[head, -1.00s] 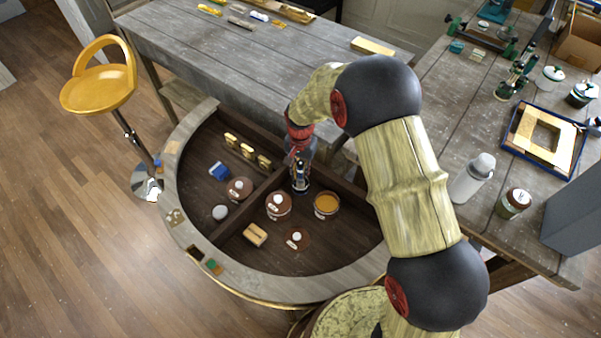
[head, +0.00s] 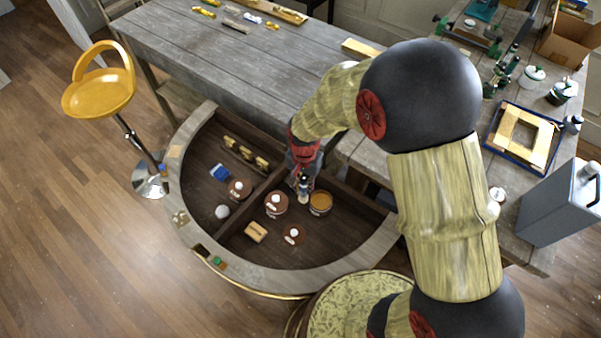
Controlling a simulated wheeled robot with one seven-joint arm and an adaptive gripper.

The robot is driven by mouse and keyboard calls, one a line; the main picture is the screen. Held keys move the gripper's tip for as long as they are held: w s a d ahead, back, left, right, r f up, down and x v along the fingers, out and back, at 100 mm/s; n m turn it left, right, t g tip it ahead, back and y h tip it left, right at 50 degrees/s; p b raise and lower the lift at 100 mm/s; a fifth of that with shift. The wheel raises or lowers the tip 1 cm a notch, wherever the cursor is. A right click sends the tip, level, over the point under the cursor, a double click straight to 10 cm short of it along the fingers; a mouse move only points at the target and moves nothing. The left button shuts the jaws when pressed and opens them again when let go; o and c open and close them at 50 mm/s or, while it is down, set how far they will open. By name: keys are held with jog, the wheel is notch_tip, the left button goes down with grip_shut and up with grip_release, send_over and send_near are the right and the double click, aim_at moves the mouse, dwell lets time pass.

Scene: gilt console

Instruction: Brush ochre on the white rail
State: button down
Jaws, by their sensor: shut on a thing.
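The open pot of ochre paint (head: 320,203) stands in the right compartment of the half-round tabletop. My gripper (head: 303,181) points down just left of and above this pot. It is shut on a slim dark and pale thing, seemingly the brush (head: 303,195); its lower end shows beside the pot's rim, and I cannot tell whether it touches it. A pale wooden frame (head: 508,124) lies in a blue-edged tray on the right-hand bench. Its rails look cream to yellow; I cannot tell which is the white rail.
Lidded brown pots (head: 276,203) and a wooden block (head: 256,232) stand near the gripper. A divider (head: 245,212) separates the compartments. A grey can (head: 560,203) stands on the right bench. A yellow stool (head: 98,95) is at left. My arm hides part of the right bench.

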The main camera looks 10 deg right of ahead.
jog(key=w+d+f+b, duration=0.1)
jog(key=w+d+b, duration=0.2)
jog(key=d+b, duration=0.45)
notch_tip(320, 180, down, 6)
jog(key=b, duration=0.5)
jog(key=shift+s+a+f, duration=0.25)
jog(key=shift+s+a, duration=0.05)
jog(key=shift+s, duration=0.1)
jog(key=shift+f, duration=0.55)
dwell(2.3)
notch_tip(320, 180, up, 7)
jog(key=p, duration=0.5)
dwell(0.4)
dwell(0.4)
